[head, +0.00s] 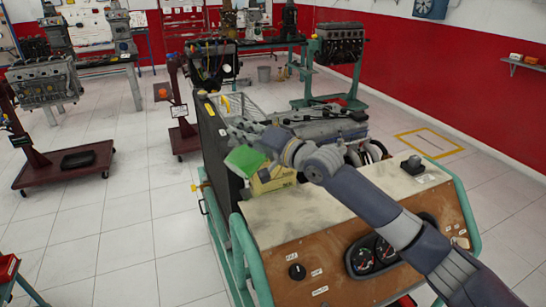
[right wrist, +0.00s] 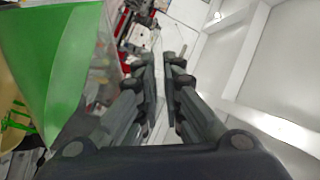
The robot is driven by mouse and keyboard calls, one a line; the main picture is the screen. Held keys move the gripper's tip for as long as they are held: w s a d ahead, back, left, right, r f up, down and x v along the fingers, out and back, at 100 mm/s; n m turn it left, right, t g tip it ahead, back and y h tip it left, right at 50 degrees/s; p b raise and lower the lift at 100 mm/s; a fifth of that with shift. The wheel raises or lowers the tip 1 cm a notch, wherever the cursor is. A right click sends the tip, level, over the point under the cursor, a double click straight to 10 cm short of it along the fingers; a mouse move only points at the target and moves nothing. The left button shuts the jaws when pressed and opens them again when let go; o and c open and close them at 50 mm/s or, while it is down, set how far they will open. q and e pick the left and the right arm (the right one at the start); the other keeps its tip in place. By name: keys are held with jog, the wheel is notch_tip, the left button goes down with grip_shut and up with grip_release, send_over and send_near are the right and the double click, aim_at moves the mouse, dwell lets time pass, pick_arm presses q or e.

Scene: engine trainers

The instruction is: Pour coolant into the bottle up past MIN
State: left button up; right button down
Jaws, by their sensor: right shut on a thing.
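My right gripper (head: 262,150) is above the engine trainer, beside a green jug-like thing (head: 244,159). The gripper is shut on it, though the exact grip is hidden. The green thing looks tilted, and in the right wrist view it fills the upper left (right wrist: 55,60), left of the nearly closed fingers (right wrist: 158,85). A yellowish container (head: 268,181), possibly the bottle, stands on the trainer just below and right of the green thing. Its top is partly hidden, and no MIN mark or liquid level can be read. My left gripper is not in view.
The trainer has a brown control panel (head: 340,262) with gauges, a green tube frame (head: 240,245) and a dark radiator-like panel (head: 222,160) at its left. An engine (head: 325,125) lies behind the gripper. Open tiled floor (head: 130,225) is at the left.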

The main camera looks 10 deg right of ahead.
aim_at(230, 145)
jog(key=shift+w+d+r, duration=0.2)
jog(key=shift+w+r, duration=0.05)
jog(key=shift+r, duration=0.1)
dwell(0.3)
jog(key=shift+d+r+m, duration=0.15)
jog(key=shift+d+m, duration=0.05)
jog(key=shift+m, duration=0.2)
dwell(0.5)
jog(key=shift+w+r, duration=0.1)
jog(key=shift+w, duration=0.2)
jog(key=s+a+f+n, duration=0.1)
jog(key=a+f+n, duration=0.1)
jog(key=n, duration=0.1)
jog(key=s+a+f+n, duration=0.1)
jog(key=f, duration=0.1)
jog(key=shift+s+a+f+n, duration=0.1)
jog(key=shift+s+a+n, duration=0.15)
jog(key=shift+s+n, duration=0.05)
jog(key=shift+s+a+f+n, duration=0.15)
jog(key=shift+a+f+n, duration=0.05)
jog(key=shift+a+n, duration=0.1)
jog(key=s+a+f+n+b, duration=0.3)
jog(key=s+a+f+n, duration=0.2)
jog(key=f+n, duration=0.3)
jog(key=shift+a+f, duration=0.15)
jog(key=shift+f, duration=0.05)
